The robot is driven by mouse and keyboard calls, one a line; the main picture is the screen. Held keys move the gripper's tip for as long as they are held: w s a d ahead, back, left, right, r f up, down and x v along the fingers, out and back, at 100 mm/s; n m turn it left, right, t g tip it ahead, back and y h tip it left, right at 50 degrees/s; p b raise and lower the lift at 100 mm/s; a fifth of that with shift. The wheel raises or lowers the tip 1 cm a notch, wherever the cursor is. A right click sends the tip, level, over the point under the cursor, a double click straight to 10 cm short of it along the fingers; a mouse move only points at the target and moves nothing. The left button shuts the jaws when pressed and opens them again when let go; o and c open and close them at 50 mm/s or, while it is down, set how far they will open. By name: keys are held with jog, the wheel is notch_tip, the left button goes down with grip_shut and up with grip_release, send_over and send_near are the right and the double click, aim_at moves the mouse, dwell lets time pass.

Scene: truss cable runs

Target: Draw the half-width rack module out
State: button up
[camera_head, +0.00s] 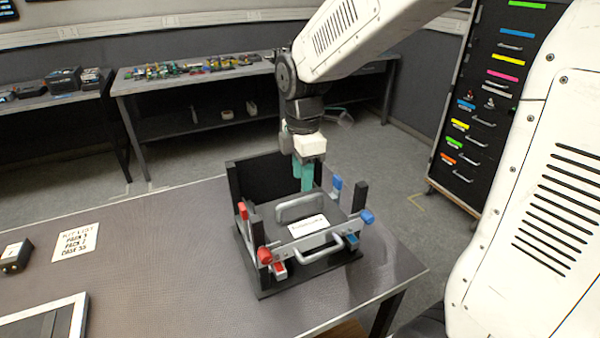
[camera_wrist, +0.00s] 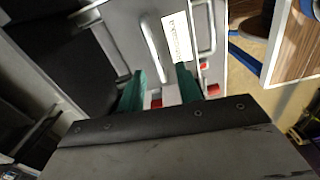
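The half-width rack module (camera_head: 330,215) is a grey block with a white label, seated in a black rack frame (camera_head: 233,181) on the table. A grey loop handle (camera_head: 299,204) stands on its top, and a front bar (camera_head: 305,244) runs across it. Red latches (camera_head: 264,255) are on the left side and blue latches (camera_head: 367,216) on the right. My gripper (camera_head: 303,187) has teal fingers pointing down above the back of the module. In the wrist view the fingers (camera_wrist: 159,82) are apart, with the module face (camera_wrist: 130,40) beyond them; I see nothing gripped.
The table's right edge is close to the frame. A black drawer cabinet (camera_head: 480,110) stands beyond it.

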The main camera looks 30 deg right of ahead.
aim_at(300, 200)
jog(key=shift+w+a+f+n, duration=0.1)
jog(key=shift+w+f+n, duration=0.3)
jog(key=shift+w, duration=0.1)
jog(key=shift+f, duration=0.1)
notch_tip(300, 200, down, 8)
jog(key=shift+r, duration=0.2)
grip_shut()
